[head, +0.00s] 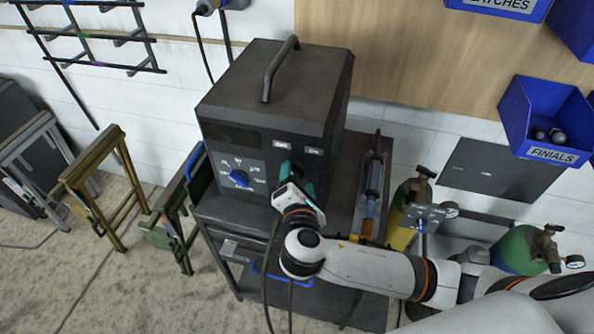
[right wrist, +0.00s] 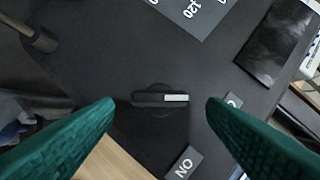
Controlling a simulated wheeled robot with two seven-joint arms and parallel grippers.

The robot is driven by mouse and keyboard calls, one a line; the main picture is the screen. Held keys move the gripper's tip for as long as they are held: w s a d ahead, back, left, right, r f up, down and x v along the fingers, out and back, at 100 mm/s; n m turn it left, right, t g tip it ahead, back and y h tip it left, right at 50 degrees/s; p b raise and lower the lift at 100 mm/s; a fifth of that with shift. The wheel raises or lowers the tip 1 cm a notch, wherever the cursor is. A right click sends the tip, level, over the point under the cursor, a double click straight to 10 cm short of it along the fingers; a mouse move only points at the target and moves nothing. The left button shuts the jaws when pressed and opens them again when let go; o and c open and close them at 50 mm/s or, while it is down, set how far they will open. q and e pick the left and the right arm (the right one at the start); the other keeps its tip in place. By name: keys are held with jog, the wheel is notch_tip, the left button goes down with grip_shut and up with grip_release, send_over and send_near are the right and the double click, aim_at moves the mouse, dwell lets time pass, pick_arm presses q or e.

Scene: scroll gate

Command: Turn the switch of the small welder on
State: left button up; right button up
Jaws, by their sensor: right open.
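The small welder (head: 225,105) is a dark box with a top handle, standing on a cart. Its switch (right wrist: 155,98) is a black knob with a white mark at its right end in the right wrist view. An ON label (right wrist: 183,163) lies below it, and another label (right wrist: 233,101) at its right is partly covered by a finger. My right gripper (head: 296,180) is at the right part of the front panel and hides the switch in the head view. In the right wrist view its green fingers (right wrist: 161,106) are open on either side of the knob, with gaps. My left gripper is out of view.
A blue dial (head: 239,178) sits on the panel, left of my right gripper. The cart (head: 345,195) carries a torch-like tool (head: 373,178). Gas cylinders (head: 520,250) stand at the right, near my right arm. Sawhorse-like stands (head: 105,190) are at the left.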

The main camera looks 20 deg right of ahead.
aim_at(297, 180)
jog(key=shift+x, duration=0.8)
jog(key=shift+c, duration=0.5)
jog(key=c, duration=0.9)
jog(key=shift+f+m+b, duration=0.3)
jog(key=shift+m+b, duration=0.1)
jog(key=shift+b, duration=0.2)
jog(key=m+t+b, duration=0.1)
jog(key=m+b, duration=0.3)
jog(key=b, duration=0.3)
jog(key=f+m+t+b, duration=0.1)
jog(key=m+t+b, duration=0.1)
jog(key=m+b, duration=0.2)
jog(key=m+t+b, duration=0.2)
jog(key=m+b, duration=0.2)
jog(key=b, duration=0.6)
jog(key=shift+f+h, duration=0.4)
jog(key=shift+r+m+h+b, duration=0.2)
jog(key=shift+m+h+b, duration=0.2)
jog(key=shift+m+b, duration=0.8)
jog(key=o, duration=1)
jog(key=shift+r, duration=0.15)
